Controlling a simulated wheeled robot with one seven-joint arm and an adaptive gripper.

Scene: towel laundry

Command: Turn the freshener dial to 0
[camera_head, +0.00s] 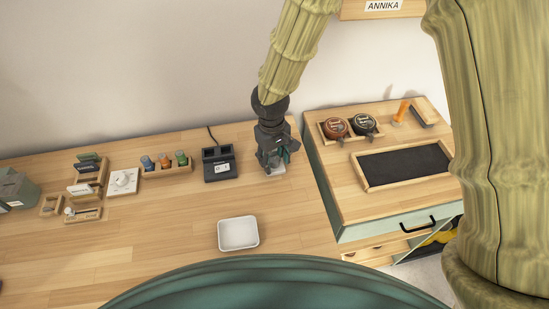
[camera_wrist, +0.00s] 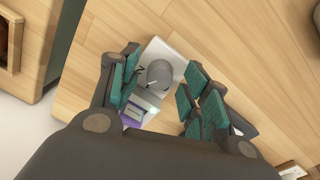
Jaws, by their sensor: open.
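A grey round dial (camera_wrist: 159,74) sits on a white plate (camera_wrist: 178,53) in the wrist view, with dark markings beside it; a "2" seems readable at its left. A small box with a white and purple label (camera_wrist: 141,108) adjoins the plate. My gripper (camera_wrist: 160,82) is open, its green-padded fingers on either side of the dial, with no clear contact. In the head view my gripper (camera_head: 273,158) points down near the table's right end and hides most of this unit, leaving a pale corner (camera_head: 278,171) showing. The dial's exact setting is hard to read.
Another white plate with a knob (camera_head: 123,181) stands at the left among small wooden holders. A black device (camera_head: 219,164) is left of my gripper, a white tray (camera_head: 238,233) in front. A green-sided cabinet (camera_head: 325,190) stands close at right.

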